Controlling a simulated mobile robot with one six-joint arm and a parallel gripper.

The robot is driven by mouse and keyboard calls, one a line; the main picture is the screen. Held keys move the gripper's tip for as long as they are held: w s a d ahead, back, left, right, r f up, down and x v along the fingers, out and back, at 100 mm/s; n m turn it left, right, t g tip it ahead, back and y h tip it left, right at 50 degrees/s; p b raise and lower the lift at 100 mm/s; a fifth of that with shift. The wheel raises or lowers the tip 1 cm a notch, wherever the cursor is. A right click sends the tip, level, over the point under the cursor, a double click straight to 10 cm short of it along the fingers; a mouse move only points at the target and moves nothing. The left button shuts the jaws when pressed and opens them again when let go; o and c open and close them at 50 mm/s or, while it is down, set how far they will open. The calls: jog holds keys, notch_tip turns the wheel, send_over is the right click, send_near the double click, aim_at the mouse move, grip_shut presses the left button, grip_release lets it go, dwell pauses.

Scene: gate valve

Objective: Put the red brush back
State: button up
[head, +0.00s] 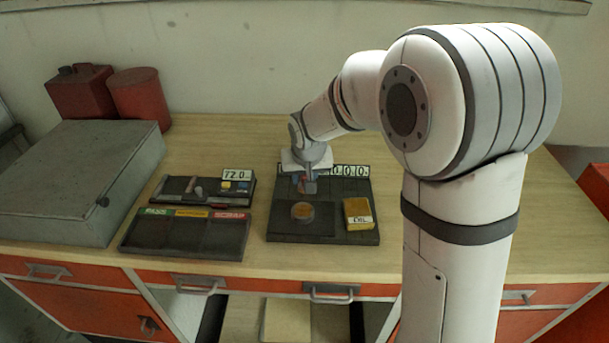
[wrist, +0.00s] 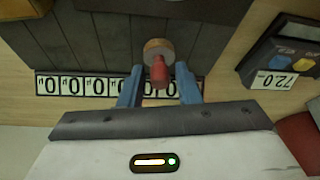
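The red brush (wrist: 158,72) has a red handle and a round wooden-coloured head. In the wrist view it stands between the two blue fingers of my gripper (wrist: 159,75), with gaps showing on both sides of the handle. My gripper is open around it. In the head view my gripper (head: 308,188) is low over the back of the dark tray (head: 275,232), and the brush is mostly hidden there. I cannot tell whether its head touches the tray.
Left are a labelled tray (head: 185,238), a small tray with a 72.0 display (head: 237,175) and a grey case (head: 85,170).

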jog(key=shift+o, duration=0.8)
jog(key=shift+r, duration=0.25)
jog(key=a+v, duration=0.1)
jog(key=v, duration=1.1)
jog(key=s+d+f+m, duration=0.1)
jog(key=s+d+f, duration=0.1)
jog(key=s+d, duration=0.6)
jog(key=s+d+f+g, duration=0.1)
jog(key=s+d+f, duration=0.1)
jog(key=s+d, duration=0.6)
jog(key=s, duration=0.5)
jog(key=shift+s+d+f+m+g+h+b, duration=0.2)
jog(key=shift+d+m+g+h+b, duration=0.1)
jog(key=shift+m+h+b, duration=0.1)
jog(key=shift+a, duration=0.1)
